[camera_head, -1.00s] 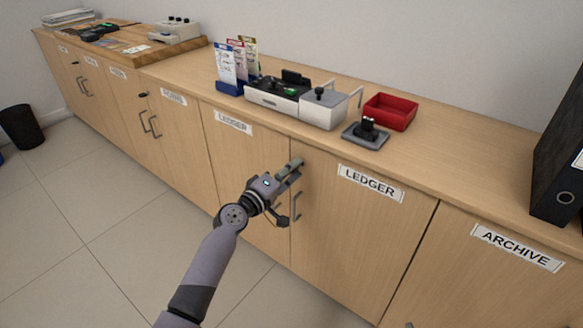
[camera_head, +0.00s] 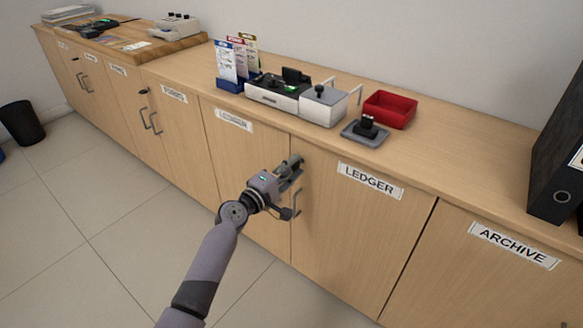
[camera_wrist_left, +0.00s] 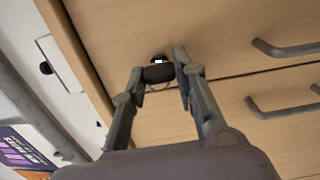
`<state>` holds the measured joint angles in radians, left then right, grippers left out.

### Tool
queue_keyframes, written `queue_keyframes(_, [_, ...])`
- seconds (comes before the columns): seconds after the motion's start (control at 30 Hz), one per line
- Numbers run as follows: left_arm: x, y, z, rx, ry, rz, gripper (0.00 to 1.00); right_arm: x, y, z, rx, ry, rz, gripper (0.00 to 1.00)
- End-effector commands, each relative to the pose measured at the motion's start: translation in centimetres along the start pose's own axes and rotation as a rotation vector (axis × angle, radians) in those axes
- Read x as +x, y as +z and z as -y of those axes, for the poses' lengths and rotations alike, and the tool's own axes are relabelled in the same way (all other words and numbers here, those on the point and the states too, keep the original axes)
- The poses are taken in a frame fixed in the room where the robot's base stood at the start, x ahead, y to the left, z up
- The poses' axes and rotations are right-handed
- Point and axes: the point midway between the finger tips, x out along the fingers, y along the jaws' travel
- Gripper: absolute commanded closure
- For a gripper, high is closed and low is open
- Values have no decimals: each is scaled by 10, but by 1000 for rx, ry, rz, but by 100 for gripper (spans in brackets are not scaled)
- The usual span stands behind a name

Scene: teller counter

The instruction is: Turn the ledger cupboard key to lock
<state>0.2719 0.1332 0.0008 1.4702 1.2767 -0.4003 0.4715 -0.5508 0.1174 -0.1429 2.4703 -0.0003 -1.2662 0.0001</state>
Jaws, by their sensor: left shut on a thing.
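The ledger cupboard has two pale wooden doors with LEDGER labels, a left door (camera_head: 240,165) and a right door (camera_head: 365,240). My left gripper (camera_head: 292,168) is at the upper edge of the doors, near the seam between them. In the left wrist view, the fingertips of my left gripper (camera_wrist_left: 162,80) are shut on the dark head of the key (camera_wrist_left: 158,73). The key sits at a dark round lock (camera_wrist_left: 159,57) in the door front. In the head view my gripper hides the key and lock. My right gripper is not in view.
Grey bar handles (camera_head: 297,202) stand out just below my left gripper. The counter top (camera_head: 460,138) overhangs above the doors and carries a white device (camera_head: 323,104), a red tray (camera_head: 390,108) and a black stamp (camera_head: 366,127). The floor in front is clear.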

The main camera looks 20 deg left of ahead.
Motion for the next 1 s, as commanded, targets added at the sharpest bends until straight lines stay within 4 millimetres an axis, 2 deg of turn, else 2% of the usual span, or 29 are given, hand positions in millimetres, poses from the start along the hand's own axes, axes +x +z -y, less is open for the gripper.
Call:
queue_keyframes(0.07, [0,-2,-1,-2,2,-4,100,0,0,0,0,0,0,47])
queue_keyframes(0.1, [0,-2,-1,-2,2,-4,73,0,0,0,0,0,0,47])
queue_keyframes(0.4, [0,-1,0,0,1,-2,53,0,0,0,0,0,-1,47])
queue_keyframes(0.77, [-4,0,1,0,0,-1,53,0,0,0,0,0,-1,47])
queue_keyframes(0.87, [-17,0,2,1,-2,-1,53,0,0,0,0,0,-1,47])
queue_keyframes(1.0, [-45,-1,2,3,-3,-2,53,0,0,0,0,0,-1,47])
